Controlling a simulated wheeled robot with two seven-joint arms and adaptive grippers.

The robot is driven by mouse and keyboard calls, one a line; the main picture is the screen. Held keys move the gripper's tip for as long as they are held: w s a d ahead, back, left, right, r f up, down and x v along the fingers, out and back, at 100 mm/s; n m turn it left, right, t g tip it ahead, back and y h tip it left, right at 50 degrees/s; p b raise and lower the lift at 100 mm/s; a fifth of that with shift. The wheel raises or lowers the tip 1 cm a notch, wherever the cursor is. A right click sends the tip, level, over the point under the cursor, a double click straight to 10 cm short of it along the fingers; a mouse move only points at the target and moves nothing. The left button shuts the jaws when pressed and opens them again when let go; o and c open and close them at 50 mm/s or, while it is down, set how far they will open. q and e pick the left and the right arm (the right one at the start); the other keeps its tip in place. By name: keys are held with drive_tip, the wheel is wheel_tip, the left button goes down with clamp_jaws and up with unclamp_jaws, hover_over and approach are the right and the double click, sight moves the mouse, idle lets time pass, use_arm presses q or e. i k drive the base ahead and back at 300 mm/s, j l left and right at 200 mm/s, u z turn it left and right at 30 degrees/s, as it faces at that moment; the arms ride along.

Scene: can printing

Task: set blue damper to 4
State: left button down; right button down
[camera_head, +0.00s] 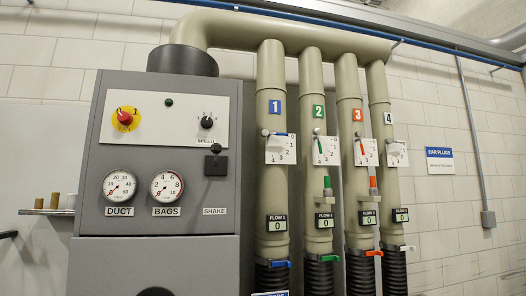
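The blue damper is on the pipe (271,92) with the blue 1 label. Its blue lever (280,134) lies roughly level, pointing right from a pivot at the plate's upper left. It crosses the top part of the white number plate (281,155), near the 0 end of the scale as far as I can tell; the digits are tiny. The flow display (277,223) lower on this pipe reads 0. Neither of my grippers is in view.
Similar pipes stand to the right with a green lever (319,144), a red lever (361,145) and a pale one. A grey control cabinet (155,75) with gauges and a red knob (125,116) stands left. A small shelf (46,212) holds small items.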

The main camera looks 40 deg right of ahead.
sight(265, 133)
drive_tip(key=z, duration=1.4)
drive_tip(key=i+l+u, duration=0.25)
drive_tip(key=l+u, duration=0.2)
drive_tip(key=i+l+u, duration=0.15)
drive_tip(key=l+u, duration=0.3)
drive_tip(key=l, duration=0.25)
drive_tip(key=l+u, duration=0.45)
drive_tip(key=l, duration=0.15)
drive_tip(key=l+u, duration=0.45)
drive_tip(key=l, duration=0.2)
drive_tip(key=k+l+u, duration=0.2)
drive_tip(key=l+u, duration=0.25)
drive_tip(key=l, duration=0.15)
drive_tip(key=k+l+u, duration=0.25)
drive_tip(key=l+u, duration=0.2)
drive_tip(key=l, duration=0.15)
